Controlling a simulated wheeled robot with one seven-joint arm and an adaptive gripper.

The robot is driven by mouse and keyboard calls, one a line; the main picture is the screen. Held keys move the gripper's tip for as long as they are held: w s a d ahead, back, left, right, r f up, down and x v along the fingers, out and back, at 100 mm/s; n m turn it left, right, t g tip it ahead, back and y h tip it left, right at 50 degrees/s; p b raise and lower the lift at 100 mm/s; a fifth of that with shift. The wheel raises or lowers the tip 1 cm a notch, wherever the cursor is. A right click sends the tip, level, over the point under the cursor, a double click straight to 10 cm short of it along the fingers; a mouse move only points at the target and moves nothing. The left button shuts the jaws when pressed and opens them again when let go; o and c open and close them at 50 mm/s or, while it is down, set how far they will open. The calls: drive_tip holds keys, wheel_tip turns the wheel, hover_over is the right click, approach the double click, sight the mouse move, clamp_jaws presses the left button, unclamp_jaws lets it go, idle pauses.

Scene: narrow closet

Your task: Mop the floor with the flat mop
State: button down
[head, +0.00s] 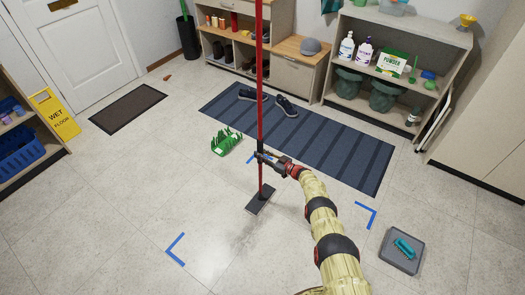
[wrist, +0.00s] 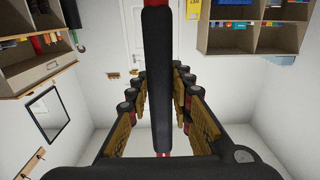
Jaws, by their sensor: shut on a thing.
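The flat mop has a red pole (head: 260,90) standing nearly upright and a dark flat head (head: 261,200) at its lower end. The head appears to rest on the tile floor, inside an area marked by blue tape corners (head: 176,249). My gripper (head: 262,157) is shut on the pole, well above the head. In the wrist view, the pole's dark grip section (wrist: 157,80) runs between my gripper's fingers (wrist: 158,100). The pole's top is cut off by the head view's upper edge.
A blue striped rug (head: 330,150) with dark shoes (head: 286,108) lies behind the mop. A green spiky object (head: 226,142) sits left of the pole. A grey tray (head: 402,251) with a teal item is at right. A yellow wet-floor sign (head: 55,115) stands left. Front-left floor is clear.

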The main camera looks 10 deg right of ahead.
drive_tip(key=s+a+p, duration=0.7)
drive_tip(key=s+a, duration=2)
drive_tip(key=s, duration=0.5)
drive_tip(key=shift+a, duration=0.25)
idle(3.5)
